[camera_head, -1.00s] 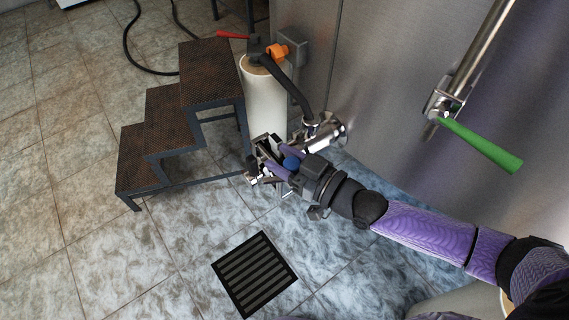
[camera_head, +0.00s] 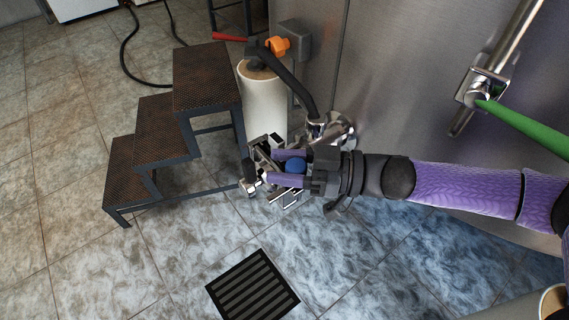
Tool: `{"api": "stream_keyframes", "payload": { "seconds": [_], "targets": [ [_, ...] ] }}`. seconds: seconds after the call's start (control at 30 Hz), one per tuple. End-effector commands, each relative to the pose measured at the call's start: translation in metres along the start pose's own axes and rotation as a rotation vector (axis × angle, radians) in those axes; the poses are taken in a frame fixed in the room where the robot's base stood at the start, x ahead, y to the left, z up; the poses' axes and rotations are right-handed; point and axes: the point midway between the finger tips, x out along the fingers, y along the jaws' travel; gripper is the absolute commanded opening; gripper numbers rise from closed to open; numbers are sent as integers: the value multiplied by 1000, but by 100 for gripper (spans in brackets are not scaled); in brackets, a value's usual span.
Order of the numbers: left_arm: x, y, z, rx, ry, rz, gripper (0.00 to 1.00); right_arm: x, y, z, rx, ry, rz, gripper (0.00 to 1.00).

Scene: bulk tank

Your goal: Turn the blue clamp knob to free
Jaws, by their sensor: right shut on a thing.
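The blue clamp knob (camera_head: 295,166) shows as a small blue round piece between the purple fingers of my right gripper (camera_head: 272,168). The gripper is shut on it, beside the shiny metal pipe outlet (camera_head: 330,130) at the foot of the steel tank. The fingers and gripper body hide much of the knob and clamp, so the knob's exact turn cannot be told. My left gripper is not in view.
Dark metal steps (camera_head: 172,115) stand to the left of the gripper. A white cylinder (camera_head: 265,98) with a dark hose and orange piece (camera_head: 277,46) stands behind. A green-handled lever (camera_head: 525,130) sticks out from the tank (camera_head: 410,90). A floor drain (camera_head: 252,286) lies in front.

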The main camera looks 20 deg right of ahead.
Motion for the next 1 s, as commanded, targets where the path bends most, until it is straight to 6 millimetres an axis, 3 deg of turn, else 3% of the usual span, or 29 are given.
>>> {"api": "stream_keyframes", "payload": {
  "seconds": [0.33,0.37,0.5,0.87,1.0],
  "targets": [
    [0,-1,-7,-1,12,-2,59,1,0,-2,-2,6,-2,0],
    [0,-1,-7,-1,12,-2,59,1,0,-3,-2,6,-2,53],
    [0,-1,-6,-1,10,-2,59,0,0,-2,-1,5,-2,82],
    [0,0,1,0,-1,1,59,0,0,-1,-1,3,-1,84],
    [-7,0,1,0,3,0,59,-13,0,-3,-1,1,2,84]
  ]
}}
